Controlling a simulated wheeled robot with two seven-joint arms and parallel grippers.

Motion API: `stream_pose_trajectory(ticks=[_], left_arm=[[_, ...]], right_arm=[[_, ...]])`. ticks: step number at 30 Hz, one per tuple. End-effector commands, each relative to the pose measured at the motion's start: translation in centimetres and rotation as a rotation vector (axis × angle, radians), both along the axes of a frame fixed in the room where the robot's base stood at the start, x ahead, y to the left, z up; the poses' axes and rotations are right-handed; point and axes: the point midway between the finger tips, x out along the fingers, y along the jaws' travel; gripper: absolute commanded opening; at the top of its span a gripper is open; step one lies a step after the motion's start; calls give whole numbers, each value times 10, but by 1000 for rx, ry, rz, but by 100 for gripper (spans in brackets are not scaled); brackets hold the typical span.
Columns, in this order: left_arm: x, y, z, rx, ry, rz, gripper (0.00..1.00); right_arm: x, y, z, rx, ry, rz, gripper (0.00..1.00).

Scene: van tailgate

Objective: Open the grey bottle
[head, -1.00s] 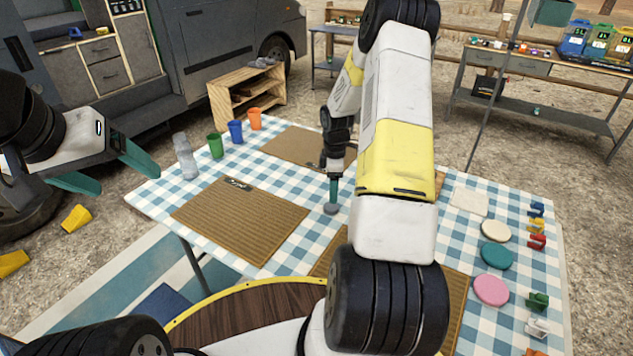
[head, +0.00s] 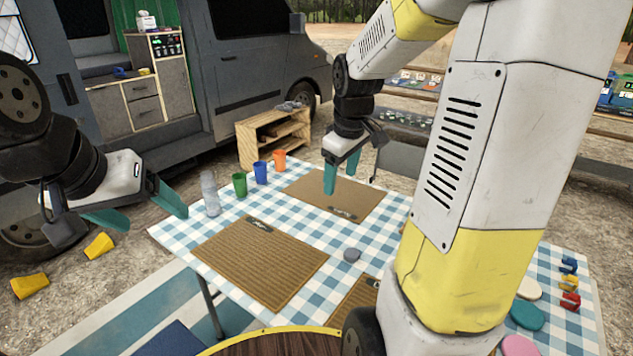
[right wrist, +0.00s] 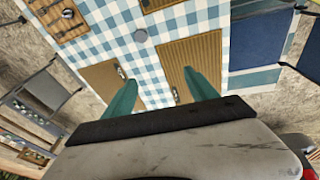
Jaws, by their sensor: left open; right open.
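The grey bottle (head: 210,193) stands upright near the far left corner of the checked table, left of the green cup. A small round grey piece, like a lid (head: 351,255), lies on the cloth between the mats; it also shows in the right wrist view (right wrist: 140,36). Whether it belongs to the bottle I cannot tell. My right gripper (head: 339,182) is open and empty above the far mat; its two green fingers show apart in the right wrist view (right wrist: 160,78). My left gripper (head: 156,218) is open and empty, left of the bottle and off the table's left edge.
Green (head: 239,184), blue (head: 261,173) and orange (head: 280,160) cups stand in a row right of the bottle. Brown mats (head: 260,262) cover parts of the table. A wooden shelf (head: 245,145) stands behind. Yellow wedges (head: 99,245) lie on the ground at left.

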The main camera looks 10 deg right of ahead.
Motion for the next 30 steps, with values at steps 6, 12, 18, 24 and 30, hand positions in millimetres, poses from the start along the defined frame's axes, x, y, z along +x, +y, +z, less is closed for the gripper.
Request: stream_pose_trajectory(ticks=[6,12,18,24,30], left_arm=[[0,0,0,0,0,0,78],[0,0,0,0,0,0,78],[0,0,0,0,0,0,78],[0,0,0,0,0,0,78],[0,0,0,0,0,0,78]], right_arm=[[-69,35,53,129,-118,-215,67],[-128,60,73,284,-189,-386,67],[-161,73,76,393,-213,-483,67],[-168,76,76,419,-215,-506,67],[-167,76,76,418,-216,-505,67]])
